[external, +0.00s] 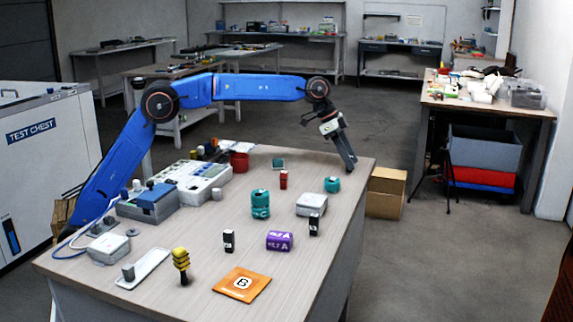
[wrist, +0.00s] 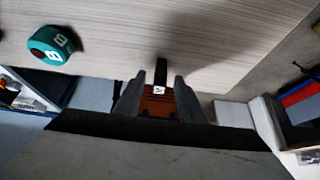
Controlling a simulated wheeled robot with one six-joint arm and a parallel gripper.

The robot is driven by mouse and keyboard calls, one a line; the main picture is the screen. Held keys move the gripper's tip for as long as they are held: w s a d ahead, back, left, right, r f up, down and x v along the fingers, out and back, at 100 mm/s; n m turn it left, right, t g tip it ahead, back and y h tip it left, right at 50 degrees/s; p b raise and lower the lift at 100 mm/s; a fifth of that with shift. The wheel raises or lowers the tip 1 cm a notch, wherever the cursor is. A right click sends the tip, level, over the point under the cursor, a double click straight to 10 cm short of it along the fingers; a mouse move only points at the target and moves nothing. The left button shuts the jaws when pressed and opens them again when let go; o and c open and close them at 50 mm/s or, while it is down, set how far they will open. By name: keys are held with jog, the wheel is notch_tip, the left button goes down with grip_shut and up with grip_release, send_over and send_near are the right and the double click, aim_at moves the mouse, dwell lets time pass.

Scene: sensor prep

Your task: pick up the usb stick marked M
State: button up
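In the wrist view a small black stick (wrist: 161,70) with a white label shows between the two fingers of my gripper (wrist: 160,84). The label looks like a sideways M but is too small to be sure. The fingers are apart, with a gap beside the stick. In the external view my gripper (external: 348,162) points down at the table's far right edge, and the stick there is hidden. Two other black sticks with white labels (external: 229,240) (external: 314,224) stand on the table, and a red stick (external: 283,180) stands farther back.
A teal roll (external: 332,185) sits near my gripper, at upper left in the wrist view (wrist: 50,45). A grey-white box (external: 311,204), a teal stack (external: 260,204), a purple item (external: 279,241) and an orange card (external: 242,284) lie nearer.

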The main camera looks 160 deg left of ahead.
jog(key=shift+f, duration=0.1)
jog(key=shift+c, duration=0.2)
grip_shut()
